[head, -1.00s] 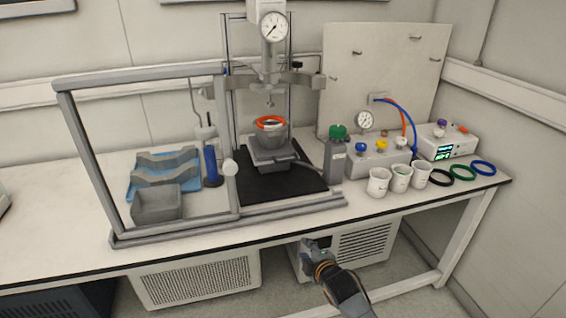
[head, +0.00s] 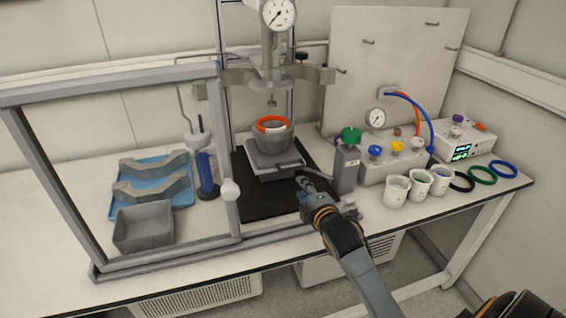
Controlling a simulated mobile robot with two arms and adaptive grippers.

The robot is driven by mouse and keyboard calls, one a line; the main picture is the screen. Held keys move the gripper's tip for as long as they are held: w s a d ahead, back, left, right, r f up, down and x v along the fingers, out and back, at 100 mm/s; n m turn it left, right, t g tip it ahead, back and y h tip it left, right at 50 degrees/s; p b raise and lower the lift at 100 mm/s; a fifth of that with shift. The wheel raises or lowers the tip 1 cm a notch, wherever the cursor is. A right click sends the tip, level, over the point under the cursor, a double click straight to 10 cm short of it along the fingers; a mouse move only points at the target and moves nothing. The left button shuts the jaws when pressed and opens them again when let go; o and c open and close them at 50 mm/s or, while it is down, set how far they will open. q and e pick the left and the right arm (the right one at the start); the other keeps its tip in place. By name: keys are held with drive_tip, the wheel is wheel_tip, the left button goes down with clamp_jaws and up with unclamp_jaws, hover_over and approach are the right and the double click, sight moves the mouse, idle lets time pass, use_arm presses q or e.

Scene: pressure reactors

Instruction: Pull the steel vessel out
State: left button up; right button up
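The steel vessel (head: 272,139) stands upright with an orange ring (head: 272,124) around its top. It sits on a grey carriage (head: 274,165) on the black mat (head: 262,205), under the reactor head (head: 271,72) and apart from it. A handle (head: 288,168) extends from the carriage to the right. My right gripper (head: 304,184) is at the front right of the carriage, just below the handle. I cannot tell whether it touches the handle, and its fingers are too small to tell open from shut. My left gripper is not in view.
A sliding frame with a clear shield (head: 115,80) stands at the left. Behind it are a blue tray (head: 123,208) and a grey bin (head: 143,228). A green-capped grey canister (head: 346,168) stands close right of my gripper. White cups (head: 396,191) and coloured rings (head: 483,176) lie farther right.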

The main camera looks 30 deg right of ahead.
approach(288, 170)
drive_tip(key=w, duration=0.2)
drive_tip(key=x, duration=0.7)
drive_tip(key=shift+s+d+f, duration=0.1)
drive_tip(key=shift+d+f, duration=0.2)
drive_tip(key=shift+d, duration=0.05)
drive_tip(key=shift+w+d+f, duration=0.15)
drive_tip(key=shift+w+f, duration=0.05)
drive_tip(key=shift+w, duration=0.5)
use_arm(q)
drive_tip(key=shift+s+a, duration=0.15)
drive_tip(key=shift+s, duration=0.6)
use_arm(e)
clamp_jaws()
